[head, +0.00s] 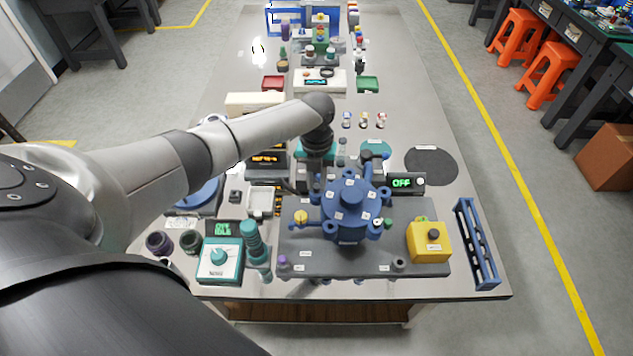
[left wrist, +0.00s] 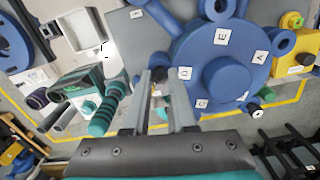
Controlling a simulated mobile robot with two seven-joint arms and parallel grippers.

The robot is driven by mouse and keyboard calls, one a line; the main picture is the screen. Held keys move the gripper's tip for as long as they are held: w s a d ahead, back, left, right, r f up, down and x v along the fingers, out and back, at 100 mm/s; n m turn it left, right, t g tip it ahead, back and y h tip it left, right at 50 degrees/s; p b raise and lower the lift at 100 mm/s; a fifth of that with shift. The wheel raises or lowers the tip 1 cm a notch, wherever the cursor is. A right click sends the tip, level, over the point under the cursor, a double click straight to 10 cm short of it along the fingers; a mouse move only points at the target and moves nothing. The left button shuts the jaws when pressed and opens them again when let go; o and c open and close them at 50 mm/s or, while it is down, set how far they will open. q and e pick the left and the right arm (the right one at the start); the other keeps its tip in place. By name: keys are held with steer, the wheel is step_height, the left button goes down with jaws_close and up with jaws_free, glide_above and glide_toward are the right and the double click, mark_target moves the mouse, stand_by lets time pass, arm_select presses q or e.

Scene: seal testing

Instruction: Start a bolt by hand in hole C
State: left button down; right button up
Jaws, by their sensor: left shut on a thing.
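The blue round flange housing (head: 350,198) stands on a grey plate, with lobes around its rim and small white lettered labels on top. It fills the upper right of the left wrist view (left wrist: 225,75). My right gripper is not in view.
A yellow button box (head: 428,242) stands right of the housing, with a blue rack (head: 477,243) beyond it. An "OFF" display (head: 404,183) is behind the housing. A white tray (head: 261,202) lies left.

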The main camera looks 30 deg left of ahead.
arm_select(q)
steer(key=shift+s+f, duration=0.1)
steer(key=shift+f, duration=0.05)
steer(key=m, duration=0.2)
steer(key=shift+m+b, duration=0.3)
steer(key=shift+b, duration=0.1)
steer(key=c, duration=0.6)
jaws_free()
steer(key=shift+c, duration=0.2)
step_height(320, 180, up, 9)
steer(key=p, duration=0.8)
